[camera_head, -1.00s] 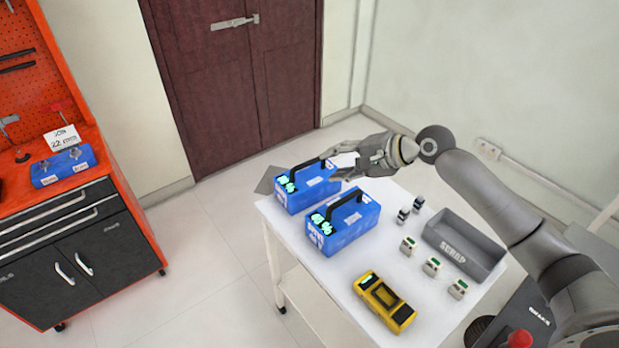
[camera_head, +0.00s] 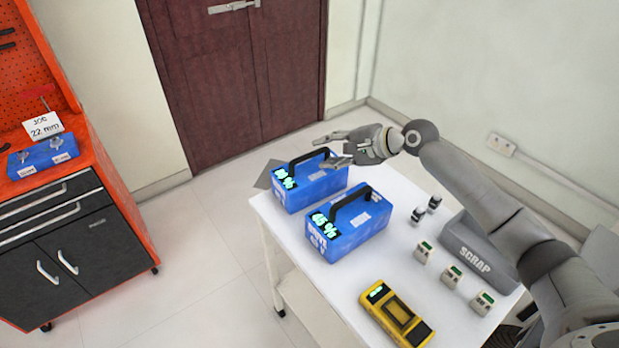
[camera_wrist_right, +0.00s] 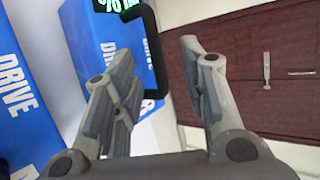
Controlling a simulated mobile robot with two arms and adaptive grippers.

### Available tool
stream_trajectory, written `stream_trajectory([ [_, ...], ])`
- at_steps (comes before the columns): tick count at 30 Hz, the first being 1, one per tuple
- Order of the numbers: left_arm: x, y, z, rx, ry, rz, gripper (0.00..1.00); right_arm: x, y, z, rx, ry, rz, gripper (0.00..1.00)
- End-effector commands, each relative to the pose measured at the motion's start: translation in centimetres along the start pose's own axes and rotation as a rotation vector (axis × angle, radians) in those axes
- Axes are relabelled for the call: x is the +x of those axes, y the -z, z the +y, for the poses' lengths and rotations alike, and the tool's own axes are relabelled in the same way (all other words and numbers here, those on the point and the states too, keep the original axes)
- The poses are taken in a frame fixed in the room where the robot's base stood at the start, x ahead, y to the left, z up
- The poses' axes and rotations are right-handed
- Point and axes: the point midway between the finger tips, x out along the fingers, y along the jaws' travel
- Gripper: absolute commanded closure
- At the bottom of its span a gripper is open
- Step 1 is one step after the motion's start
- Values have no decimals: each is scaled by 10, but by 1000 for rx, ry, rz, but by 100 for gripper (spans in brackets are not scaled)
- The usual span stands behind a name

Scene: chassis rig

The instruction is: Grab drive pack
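Two blue drive packs with black handles and lit displays stand upright on the white table (camera_head: 330,277). The far drive pack (camera_head: 325,190) is at the table's back left corner. The near drive pack (camera_head: 350,238) is beside it, its display showing a percentage. My right gripper (camera_head: 321,154) is open at the right part of the far pack's handle. In the right wrist view, that black handle (camera_wrist_right: 157,78) shows between the spread fingers (camera_wrist_right: 157,55), with the blue pack (camera_wrist_right: 112,38) behind. I cannot tell whether they touch. My left gripper is out of view.
A yellow device (camera_head: 397,313) lies at the table's front. Several small modules (camera_head: 452,277) stand beside the grey scrap bin (camera_head: 480,250), which my right arm partly covers. An orange workbench (camera_head: 110,190) at left holds a blue block (camera_head: 43,157) and a job card (camera_head: 44,125).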

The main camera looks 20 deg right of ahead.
Motion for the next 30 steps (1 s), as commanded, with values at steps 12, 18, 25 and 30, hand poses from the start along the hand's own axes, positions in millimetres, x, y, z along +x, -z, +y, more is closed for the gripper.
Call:
stream_trajectory([
  [12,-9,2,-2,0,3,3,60,47,-2,5,1,0,-1,61],
  [18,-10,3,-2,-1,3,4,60,58,-2,6,-1,-1,1,61],
  [25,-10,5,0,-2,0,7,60,58,-2,6,-1,-1,1,67],
  [30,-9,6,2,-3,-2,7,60,58,-2,6,-1,-1,0,89],
])
